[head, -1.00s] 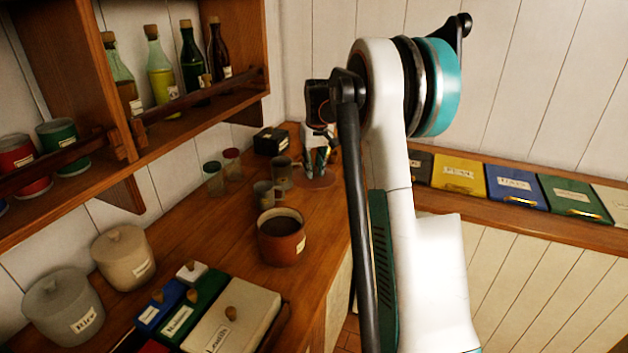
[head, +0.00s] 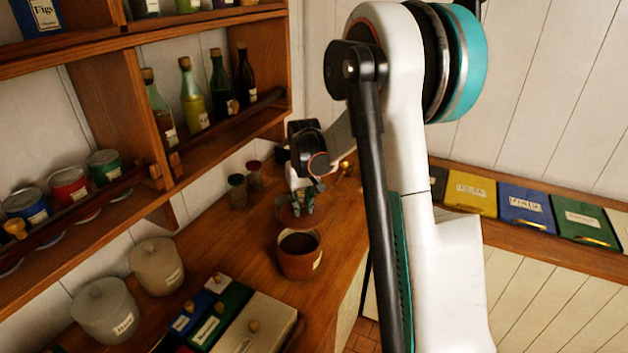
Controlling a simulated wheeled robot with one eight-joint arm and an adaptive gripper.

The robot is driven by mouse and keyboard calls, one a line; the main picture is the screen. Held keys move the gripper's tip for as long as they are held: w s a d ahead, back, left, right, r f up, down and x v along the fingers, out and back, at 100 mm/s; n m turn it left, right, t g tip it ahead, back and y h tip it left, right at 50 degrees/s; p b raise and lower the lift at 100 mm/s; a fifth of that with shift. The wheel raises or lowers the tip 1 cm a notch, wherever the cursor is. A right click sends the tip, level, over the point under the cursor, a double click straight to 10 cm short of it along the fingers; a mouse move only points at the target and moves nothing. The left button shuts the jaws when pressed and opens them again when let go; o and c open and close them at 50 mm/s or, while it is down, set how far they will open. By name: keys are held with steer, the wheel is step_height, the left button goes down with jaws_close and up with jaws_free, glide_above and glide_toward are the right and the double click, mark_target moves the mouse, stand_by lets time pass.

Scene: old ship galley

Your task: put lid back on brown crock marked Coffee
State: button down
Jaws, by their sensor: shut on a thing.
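The brown crock (head: 299,262) stands upright and open on the wooden counter, its dark inside showing. It has a pale label on its right side, too small to read. My gripper (head: 301,203) is just above and behind the crock, shut on the brown lid (head: 301,220). The lid is a round disc that looks roughly level. In the picture it sits just over the crock's far rim; a gap or contact there is hard to tell. The lid's knob is hidden between my fingers.
Grey (head: 106,311) and beige (head: 157,267) lidded crocks stand at the left. Several boxes, including a white one (head: 262,322), lie in front. Small jars (head: 238,190) stand behind, near the shelf (head: 225,131). Bare counter (head: 246,253) lies left of the crock.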

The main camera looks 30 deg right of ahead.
mark_target(298, 220)
steer(key=shift+s+a+r+p, duration=0.2)
steer(key=shift+s+a+p, duration=0.45)
steer(key=shift+a, duration=0.4)
steer(key=shift+s+a+f, duration=0.1)
steer(key=shift+s+a, duration=0.2)
steer(key=shift+f+b, duration=2.05)
steer(key=shift+f, duration=1.2)
steer(key=shift+b, duration=0.3)
steer(key=shift+f+b, duration=0.15)
steer(key=shift+b, duration=0.3)
steer(key=c, duration=0.8)
jaws_free()
steer(key=shift+c, duration=0.2)
